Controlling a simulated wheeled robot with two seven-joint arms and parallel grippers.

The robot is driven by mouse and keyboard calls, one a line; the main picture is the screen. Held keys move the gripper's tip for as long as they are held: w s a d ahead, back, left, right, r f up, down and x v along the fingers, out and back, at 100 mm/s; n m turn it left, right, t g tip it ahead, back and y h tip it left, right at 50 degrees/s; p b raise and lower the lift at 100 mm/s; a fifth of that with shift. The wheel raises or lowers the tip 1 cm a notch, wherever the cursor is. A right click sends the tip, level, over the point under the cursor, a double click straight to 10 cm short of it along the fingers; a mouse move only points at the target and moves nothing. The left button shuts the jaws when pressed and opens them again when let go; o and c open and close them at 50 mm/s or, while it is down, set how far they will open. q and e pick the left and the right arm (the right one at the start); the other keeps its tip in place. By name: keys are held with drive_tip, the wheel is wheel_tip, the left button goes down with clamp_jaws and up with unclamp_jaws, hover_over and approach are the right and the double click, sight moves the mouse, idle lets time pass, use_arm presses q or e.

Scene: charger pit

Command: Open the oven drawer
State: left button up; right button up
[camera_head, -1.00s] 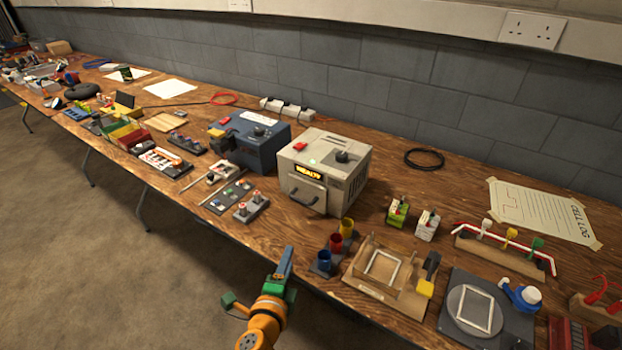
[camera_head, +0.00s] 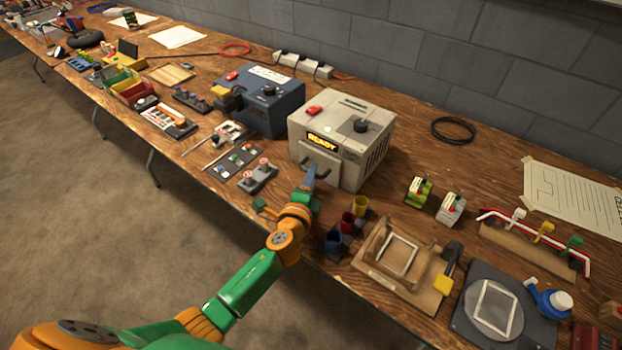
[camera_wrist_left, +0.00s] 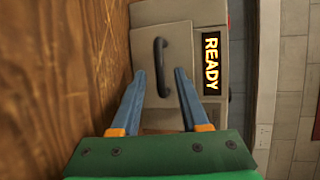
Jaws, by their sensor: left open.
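The oven (camera_head: 356,112) is a beige-grey box with a yellow READY display, a red button and a dark knob. Its drawer front (camera_head: 309,157) sits below the display and looks flush with the box. The dark drawer handle (camera_head: 326,173) is partly behind my left gripper (camera_head: 311,169) in the head view. In the left wrist view, my left gripper (camera_wrist_left: 160,72) is open, with one blue finger on each side of the handle (camera_wrist_left: 159,50). The drawer front (camera_wrist_left: 180,38) fills the space behind it. I cannot tell whether the fingertips touch the drawer. My right gripper is out of view.
A blue device (camera_head: 262,100) stands left of the oven. A small two-knob block (camera_head: 258,177) and coloured cups (camera_head: 348,222) flank my left gripper. A wooden fixture (camera_head: 385,285) lies to the right. A coiled black cable (camera_head: 453,130) lies beyond the oven's right side.

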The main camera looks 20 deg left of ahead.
use_arm(q)
drive_tip(key=shift+s, duration=0.1)
clamp_jaws()
drive_tip(key=shift+r, duration=0.15)
idle(1.0)
